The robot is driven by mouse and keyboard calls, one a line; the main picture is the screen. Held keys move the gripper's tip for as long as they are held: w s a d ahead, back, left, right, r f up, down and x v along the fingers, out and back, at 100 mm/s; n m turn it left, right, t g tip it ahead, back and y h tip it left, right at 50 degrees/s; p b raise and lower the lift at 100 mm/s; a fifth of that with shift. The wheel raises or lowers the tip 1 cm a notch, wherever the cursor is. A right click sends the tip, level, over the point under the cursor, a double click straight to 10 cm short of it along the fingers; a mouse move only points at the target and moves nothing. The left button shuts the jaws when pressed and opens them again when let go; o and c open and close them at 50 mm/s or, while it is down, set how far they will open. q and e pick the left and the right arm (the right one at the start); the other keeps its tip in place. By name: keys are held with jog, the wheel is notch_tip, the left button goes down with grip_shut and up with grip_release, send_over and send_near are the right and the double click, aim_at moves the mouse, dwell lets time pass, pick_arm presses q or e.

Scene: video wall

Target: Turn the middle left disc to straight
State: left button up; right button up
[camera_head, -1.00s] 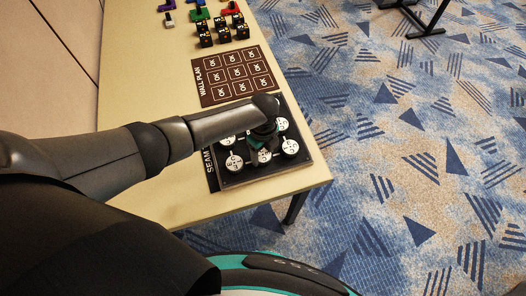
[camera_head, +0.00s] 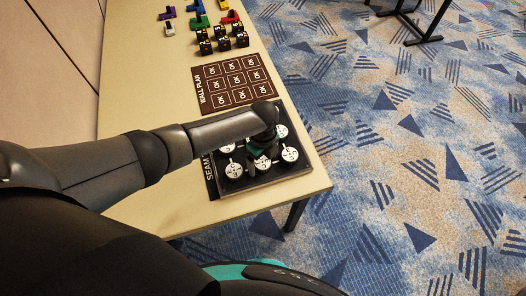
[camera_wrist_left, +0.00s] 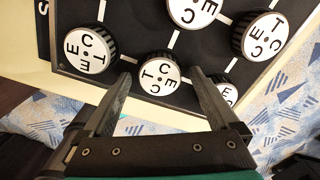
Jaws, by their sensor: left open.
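The black seam board (camera_head: 208,176) lies on the table with several round white-faced, dark-rimmed discs. Taking the board's lettering as upright, the middle left disc (camera_head: 262,162) is the middle one of the near row. In the left wrist view this disc (camera_wrist_left: 160,75) shows letters around its face, turned at a slant. My left gripper (camera_wrist_left: 160,80) is open, with one finger on each side of this disc in that view. I cannot tell whether the fingers touch it. In the head view my left gripper (camera_head: 262,148) hangs over the board and partly hides the discs.
Neighbouring discs (camera_wrist_left: 88,52) and (camera_wrist_left: 263,38) stand close by. A brown wall plan card (camera_head: 235,84) with OK squares lies behind the board. Black cubes (camera_head: 222,42) and coloured pieces (camera_head: 201,20) stand farther back. The table's edge (camera_head: 318,188) is close right of the board.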

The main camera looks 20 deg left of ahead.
aim_at(263, 162)
pick_arm(q)
notch_tip(263, 162, up, 15)
jog(key=p, duration=0.3)
jog(key=shift+p, duration=0.35)
